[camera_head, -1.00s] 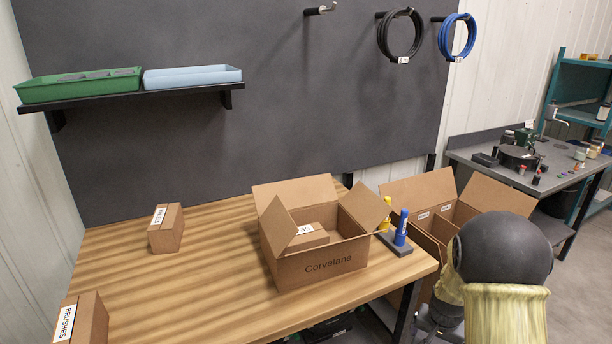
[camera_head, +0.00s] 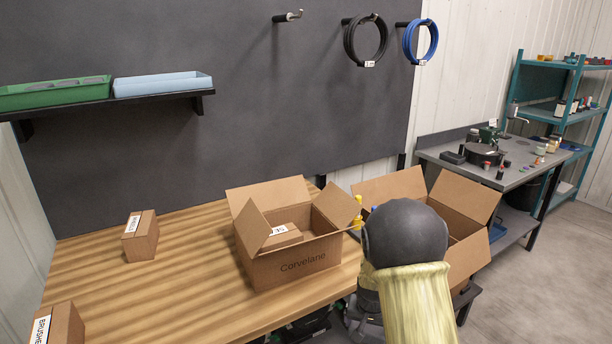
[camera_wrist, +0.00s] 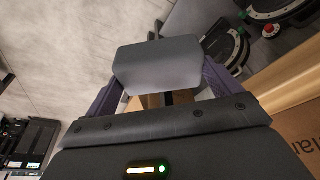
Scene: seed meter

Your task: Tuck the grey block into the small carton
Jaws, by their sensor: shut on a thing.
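The grey block (camera_wrist: 150,62) shows in the wrist view, held between the fingers of my gripper (camera_wrist: 160,76). The gripper is shut on it, with one finger on each side. In the head view my own arm hides the gripper and block. An open carton marked Corvelane (camera_head: 303,264) stands on the wooden table with its flaps up, holding a smaller closed box (camera_head: 283,238). Another open carton (camera_head: 468,252) stands past the table's right end, partly hidden by my arm. I cannot tell for sure which is the small carton.
Two closed boxes stand on the left of the wooden table (camera_head: 185,265): one at the back (camera_head: 143,240), one at the front (camera_head: 66,325). A yellow and a blue-topped item stand right of the Corvelane carton. A grey workbench (camera_head: 450,160) is at the right.

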